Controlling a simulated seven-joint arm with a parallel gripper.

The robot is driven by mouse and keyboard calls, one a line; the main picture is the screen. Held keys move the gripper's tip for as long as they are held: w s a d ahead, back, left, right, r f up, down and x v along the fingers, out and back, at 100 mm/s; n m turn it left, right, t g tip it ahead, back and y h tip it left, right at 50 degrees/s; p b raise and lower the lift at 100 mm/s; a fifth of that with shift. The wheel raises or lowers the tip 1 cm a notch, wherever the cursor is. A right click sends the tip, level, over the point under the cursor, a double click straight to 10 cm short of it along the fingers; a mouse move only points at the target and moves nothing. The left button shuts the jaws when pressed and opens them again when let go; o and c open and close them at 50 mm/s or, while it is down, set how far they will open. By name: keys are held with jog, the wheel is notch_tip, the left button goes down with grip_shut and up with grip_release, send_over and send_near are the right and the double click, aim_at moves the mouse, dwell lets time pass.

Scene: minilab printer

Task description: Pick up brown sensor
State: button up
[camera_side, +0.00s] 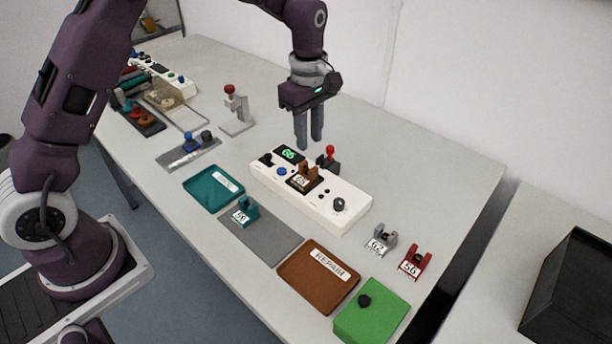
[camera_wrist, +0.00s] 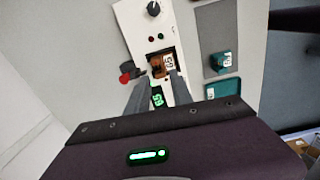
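The brown sensor (camera_side: 309,171) sits upright in a dark slot on top of the white tester box (camera_side: 345,218), with a white number label on its front. In the wrist view the brown sensor (camera_wrist: 157,66) shows just beyond my fingertips. My gripper (camera_side: 310,144) points down above the back part of the box, higher than the sensor and apart from it. In the wrist view its fingers (camera_wrist: 160,78) are spread with nothing between them, and the green lit display (camera_wrist: 157,97) shows through the gap.
A red-topped lever (camera_side: 329,155) stands close behind the sensor. A teal sensor (camera_side: 244,211) is on a grey mat (camera_side: 270,241). A grey sensor (camera_side: 382,238) and a red sensor (camera_side: 416,262) stand to the right. A teal tray (camera_side: 205,195), a brown REPAIR tray (camera_side: 305,285) and a green box (camera_side: 378,320) lie in front.

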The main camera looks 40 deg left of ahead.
aim_at(305, 175)
jog(key=shift+n, duration=0.3)
jog(key=f, duration=0.9)
jog(key=shift+w+d, duration=0.1)
jog(key=shift+w, duration=0.3)
grip_shut()
